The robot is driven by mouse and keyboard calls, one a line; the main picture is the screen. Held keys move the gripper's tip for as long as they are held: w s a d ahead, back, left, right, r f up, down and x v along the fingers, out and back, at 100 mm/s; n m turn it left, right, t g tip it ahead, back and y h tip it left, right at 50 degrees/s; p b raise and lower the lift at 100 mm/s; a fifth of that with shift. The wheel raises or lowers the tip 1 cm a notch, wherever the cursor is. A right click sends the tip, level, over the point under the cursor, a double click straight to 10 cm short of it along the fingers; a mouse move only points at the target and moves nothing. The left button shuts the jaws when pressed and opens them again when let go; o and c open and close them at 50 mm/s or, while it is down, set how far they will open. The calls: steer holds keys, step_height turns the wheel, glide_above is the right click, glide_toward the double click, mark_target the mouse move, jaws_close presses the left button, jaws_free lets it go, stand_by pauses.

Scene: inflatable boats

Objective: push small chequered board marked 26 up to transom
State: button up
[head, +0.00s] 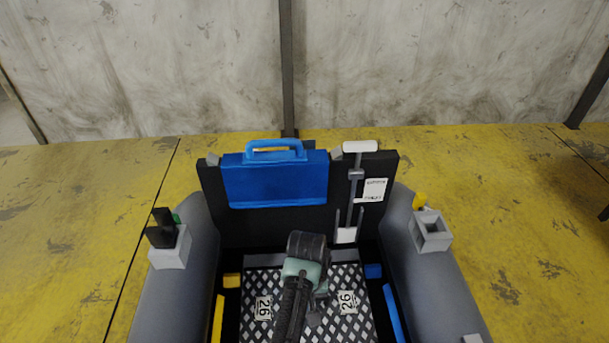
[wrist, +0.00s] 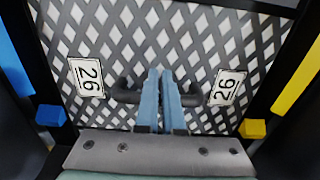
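The small chequered board (head: 262,287), dark with a white diamond pattern and two white labels reading 26, lies flat on the boat floor below the transom (head: 283,228). In the wrist view the board (wrist: 190,45) fills the middle. My gripper (head: 290,330) is over the board's middle, with my arm covering part of it. In the wrist view my gripper's two blue fingers (wrist: 161,95) point down at the board, side by side with only a thin dark line between. A dark curved shape shows either side of the fingertips. Contact with the board cannot be told.
A blue case (head: 275,182) and a white-handled pump-like tool (head: 356,190) are on the transom. Grey tubes (head: 182,295) flank the floor. A yellow block (head: 231,280) and a blue block (head: 373,271) sit by the board's sides, with yellow and blue strips nearer me.

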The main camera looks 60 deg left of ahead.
steer(key=shift+w+a+f+b, duration=0.1)
steer(key=shift+w+a+b, duration=0.2)
steer(key=shift+a+b, duration=0.3)
steer(key=shift+w+a+r+b, duration=0.1)
steer(key=shift+w+a+b, duration=0.25)
steer(key=shift+a, duration=0.3)
steer(key=shift+w+a+f+b, duration=0.1)
steer(key=shift+w+a+b, duration=0.15)
steer(key=shift+a+b, duration=0.35)
steer(key=shift+s+d+r+p, duration=0.15)
steer(key=shift+d+r+p, duration=0.1)
steer(key=shift+p, duration=0.5)
steer(key=shift+s+d+p, duration=0.3)
steer(key=shift+d+p, duration=0.4)
steer(key=shift+p, duration=0.15)
step_height(320, 180, up, 9)
steer(key=p, duration=0.9)
steer(key=shift+f, duration=0.15)
